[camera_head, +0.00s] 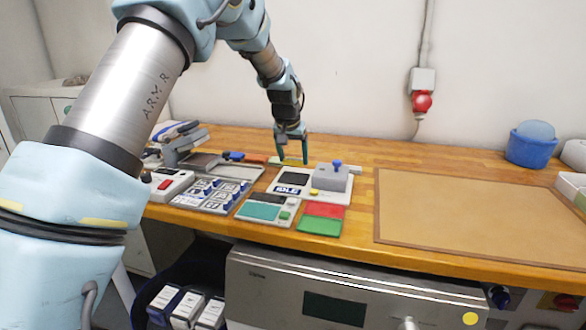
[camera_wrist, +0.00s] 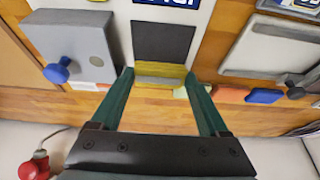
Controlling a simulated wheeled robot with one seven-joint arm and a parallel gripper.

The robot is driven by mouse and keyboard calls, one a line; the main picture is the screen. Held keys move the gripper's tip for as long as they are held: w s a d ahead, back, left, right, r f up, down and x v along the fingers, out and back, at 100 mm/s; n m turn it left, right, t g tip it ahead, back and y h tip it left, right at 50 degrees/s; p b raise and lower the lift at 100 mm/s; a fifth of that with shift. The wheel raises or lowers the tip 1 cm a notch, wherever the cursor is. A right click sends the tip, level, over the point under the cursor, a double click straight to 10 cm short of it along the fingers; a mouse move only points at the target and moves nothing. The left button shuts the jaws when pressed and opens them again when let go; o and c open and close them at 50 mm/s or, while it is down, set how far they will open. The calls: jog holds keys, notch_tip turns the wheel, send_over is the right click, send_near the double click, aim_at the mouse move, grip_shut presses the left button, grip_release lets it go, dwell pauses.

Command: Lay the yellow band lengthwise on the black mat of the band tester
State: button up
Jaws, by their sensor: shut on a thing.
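My gripper (camera_wrist: 160,82) has two green fingers pointing down and is shut on the yellow band (camera_wrist: 160,70), which spans the gap between them. In the head view my gripper (camera_head: 295,161) is at the back edge of the band tester (camera_head: 277,199). The black mat (camera_wrist: 163,42) is a dark rectangle on the tester's white plate; it also shows in the head view (camera_head: 295,179). In the wrist view the band lies across the mat's near end. I cannot tell whether it touches the mat. The tester's display reads IDLE.
The tester's grey block (camera_head: 330,178) with a blue knob (camera_head: 337,164) stands right of the mat. A blue-labelled tray (camera_head: 211,194), a teal-screened device (camera_head: 264,211) and red and green pads (camera_head: 321,218) crowd the front. A brown mat (camera_head: 470,216) lies bare at right.

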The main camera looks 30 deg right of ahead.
aim_at(293, 179)
jog(key=shift+f+p, duration=0.55)
jog(key=shift+f, duration=1.75)
jog(key=shift+f, duration=0.15)
jog(key=o, duration=1.2)
jog(key=shift+c, duration=0.2)
jog(key=shift+r, duration=0.25)
jog(key=b+v, duration=0.3)
jog(key=v, duration=0.8)
jog(key=shift+s+r, duration=0.2)
jog(key=shift+r, duration=0.15)
